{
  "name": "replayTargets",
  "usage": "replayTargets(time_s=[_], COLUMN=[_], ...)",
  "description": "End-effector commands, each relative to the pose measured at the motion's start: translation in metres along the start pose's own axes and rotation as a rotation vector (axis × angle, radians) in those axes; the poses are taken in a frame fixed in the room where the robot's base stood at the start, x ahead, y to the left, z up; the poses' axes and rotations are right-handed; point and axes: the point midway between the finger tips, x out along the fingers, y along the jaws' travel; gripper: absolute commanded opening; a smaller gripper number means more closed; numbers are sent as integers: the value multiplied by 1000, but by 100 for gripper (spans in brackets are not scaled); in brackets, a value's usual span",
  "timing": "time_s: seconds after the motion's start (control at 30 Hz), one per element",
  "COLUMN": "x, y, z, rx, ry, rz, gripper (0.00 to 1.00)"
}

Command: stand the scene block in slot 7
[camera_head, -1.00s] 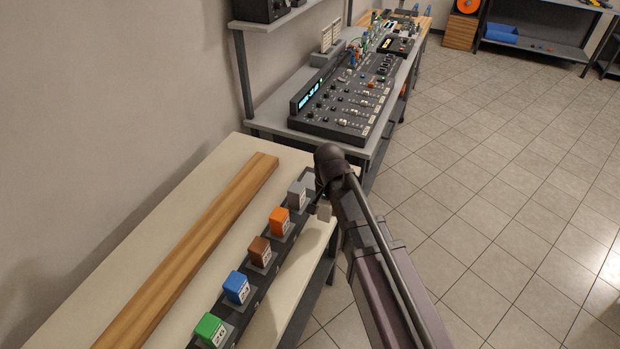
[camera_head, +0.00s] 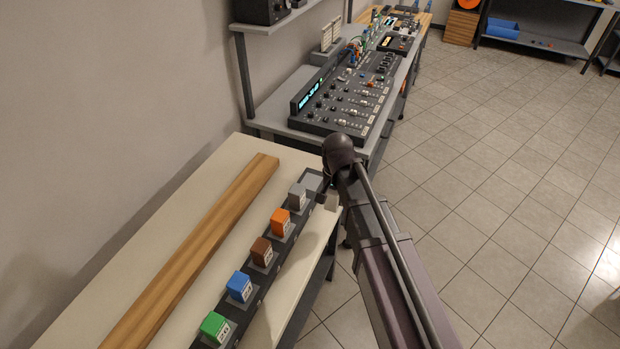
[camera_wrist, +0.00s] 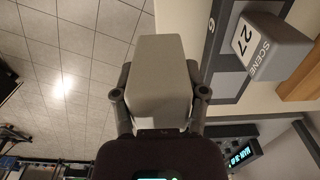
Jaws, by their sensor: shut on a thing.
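My gripper (camera_wrist: 160,98) is shut on a plain grey block (camera_wrist: 160,68), with one finger on each side of it. No label shows on the held block's visible face. In the head view my gripper (camera_head: 329,194) is beside the far end of the dark slotted rail (camera_head: 262,282), over the bench edge, partly hidden by my arm. A second grey block (camera_wrist: 268,48), marked "27 SCENE", stands in the rail in the wrist view, to the right of my gripper and apart from it. It also shows in the head view (camera_head: 297,196).
Orange (camera_head: 280,222), brown (camera_head: 262,252), blue (camera_head: 239,286) and green (camera_head: 214,326) blocks stand along the rail. A wooden strip (camera_head: 195,250) lies left of it on the pale bench (camera_head: 175,212). A mixing console (camera_head: 347,100) is beyond. Floor to the right is clear.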

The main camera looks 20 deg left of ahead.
Motion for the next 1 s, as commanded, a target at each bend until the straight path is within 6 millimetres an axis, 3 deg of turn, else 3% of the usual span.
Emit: replayTargets(time_s=[0.47,1.0], x=[0,9], y=[-4,-71], z=[-4,-65], rx=[-1,-2], ry=[0,0], rz=[0,0], gripper=[0,0])
